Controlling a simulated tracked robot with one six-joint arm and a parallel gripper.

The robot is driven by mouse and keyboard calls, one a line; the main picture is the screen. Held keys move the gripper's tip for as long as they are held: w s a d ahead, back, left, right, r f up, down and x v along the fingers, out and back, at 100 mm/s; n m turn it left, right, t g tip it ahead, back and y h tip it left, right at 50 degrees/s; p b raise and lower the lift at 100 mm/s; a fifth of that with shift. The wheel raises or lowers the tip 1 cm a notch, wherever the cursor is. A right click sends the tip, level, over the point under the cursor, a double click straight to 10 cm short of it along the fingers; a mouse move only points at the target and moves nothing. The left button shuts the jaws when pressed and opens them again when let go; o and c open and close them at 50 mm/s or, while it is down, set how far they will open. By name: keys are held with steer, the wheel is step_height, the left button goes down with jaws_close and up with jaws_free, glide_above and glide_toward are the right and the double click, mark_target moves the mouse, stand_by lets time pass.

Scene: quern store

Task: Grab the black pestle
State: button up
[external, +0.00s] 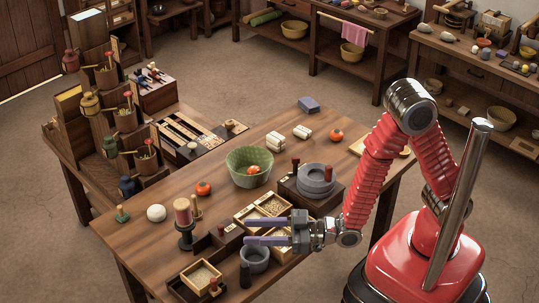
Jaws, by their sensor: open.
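A small black upright cylinder (245,275), which looks like the black pestle, stands near the table's front edge. It is just in front of a grey stone mortar (256,262). My gripper (248,231) reaches in from the right with its two purple fingers apart and pointing left. The fingers are above the mortar and the divided wooden trays, behind the black cylinder in the picture. Nothing shows between the fingers. The lower finger and gripper body hide part of the trays and the mortar's rim.
A grain box (202,277), a candle on a dark stand (184,225) and a green bowl (249,166) crowd the wooden table (137,246). A stone quern (316,180) sits behind the gripper. The table's left front is fairly clear.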

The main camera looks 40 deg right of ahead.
mark_target(245, 275)
step_height(245, 275, down, 15)
stand_by(0.3)
steer(key=shift+w+a, duration=0.45)
steer(key=shift+x, duration=3.15)
jaws_close()
